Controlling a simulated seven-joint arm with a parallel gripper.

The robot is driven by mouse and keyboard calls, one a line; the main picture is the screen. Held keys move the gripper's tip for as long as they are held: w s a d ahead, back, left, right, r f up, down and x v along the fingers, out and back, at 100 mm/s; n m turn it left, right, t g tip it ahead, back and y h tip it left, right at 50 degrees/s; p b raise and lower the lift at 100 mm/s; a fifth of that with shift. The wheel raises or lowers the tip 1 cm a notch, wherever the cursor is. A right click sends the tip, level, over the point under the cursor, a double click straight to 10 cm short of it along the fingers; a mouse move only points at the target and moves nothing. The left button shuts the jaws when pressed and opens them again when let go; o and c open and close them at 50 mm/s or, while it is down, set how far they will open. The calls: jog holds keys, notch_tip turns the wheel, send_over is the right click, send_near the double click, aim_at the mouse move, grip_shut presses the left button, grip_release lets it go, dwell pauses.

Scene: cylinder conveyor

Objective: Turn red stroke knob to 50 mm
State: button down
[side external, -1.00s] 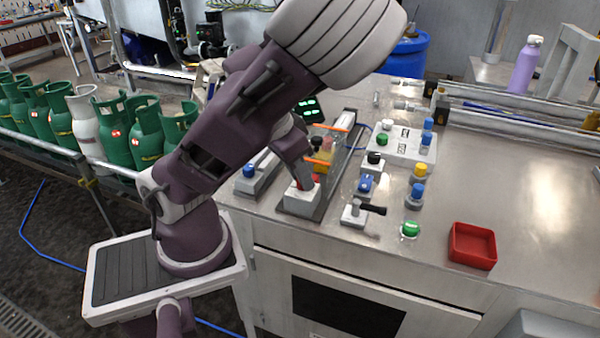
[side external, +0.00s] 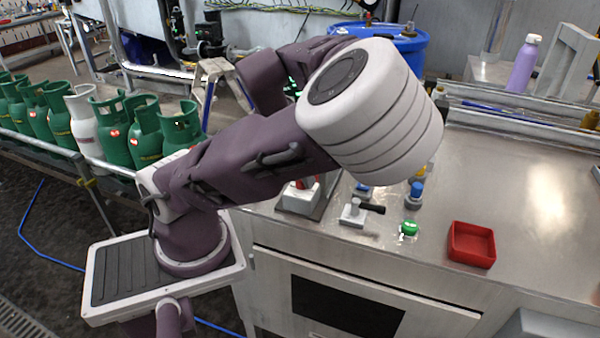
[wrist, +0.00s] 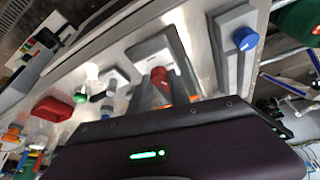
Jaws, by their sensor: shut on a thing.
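The red stroke knob (wrist: 159,76) sits on a pale block in the middle of the wrist view. In the side external view only a sliver of the red knob (side external: 300,184) shows above its white block (side external: 298,199), below my arm. My gripper (wrist: 166,92) is at the knob, with one finger on each side, shut on it. In the side external view my fingers are hidden behind my arm. The knob's scale and pointer cannot be read, and the stroke display is mostly covered by my arm.
A blue knob (wrist: 245,38) stands on a separate grey block beside the red one. A black-handled lever (side external: 355,212), a green button (side external: 409,228) and a red tray (side external: 472,244) lie to the right.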

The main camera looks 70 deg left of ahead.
jog(key=c, duration=1.5)
grip_release()
jog(key=v, duration=0.7)
